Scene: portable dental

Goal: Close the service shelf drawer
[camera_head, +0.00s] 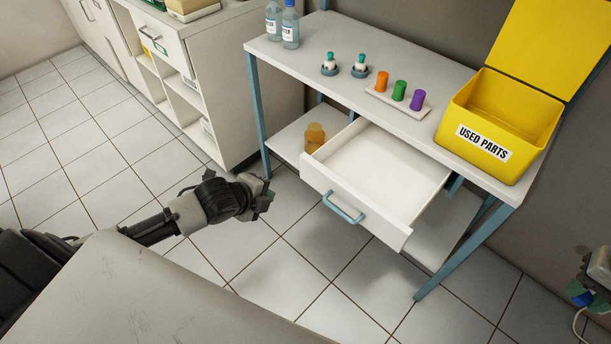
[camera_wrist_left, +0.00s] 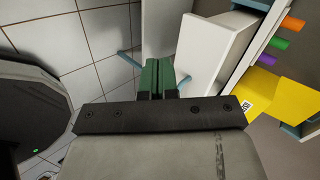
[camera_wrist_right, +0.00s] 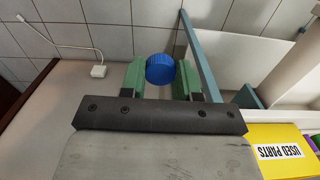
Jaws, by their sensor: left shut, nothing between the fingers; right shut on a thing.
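The service shelf drawer (camera_head: 375,214) is pulled out from under the white table top, its inside empty. Its blue handle (camera_head: 342,207) is on the front panel. The drawer also shows in the left wrist view (camera_wrist_left: 213,52). My left gripper (camera_head: 266,190) is shut and empty, left of the drawer front and apart from it in the head view. Its green fingers (camera_wrist_left: 158,76) are together in the left wrist view. My right gripper (camera_wrist_right: 160,78) is shut on a blue round thing (camera_wrist_right: 160,68). It also shows at the right edge of the head view (camera_head: 583,287), away from the drawer.
The table (camera_head: 325,40) carries bottles, a tray of coloured cylinders (camera_head: 398,100) and a yellow "USED PARTS" bin (camera_head: 500,120). An amber jar (camera_head: 315,137) stands on the lower shelf beside the drawer. A white cabinet (camera_head: 215,70) stands to the left. The floor before the drawer is clear.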

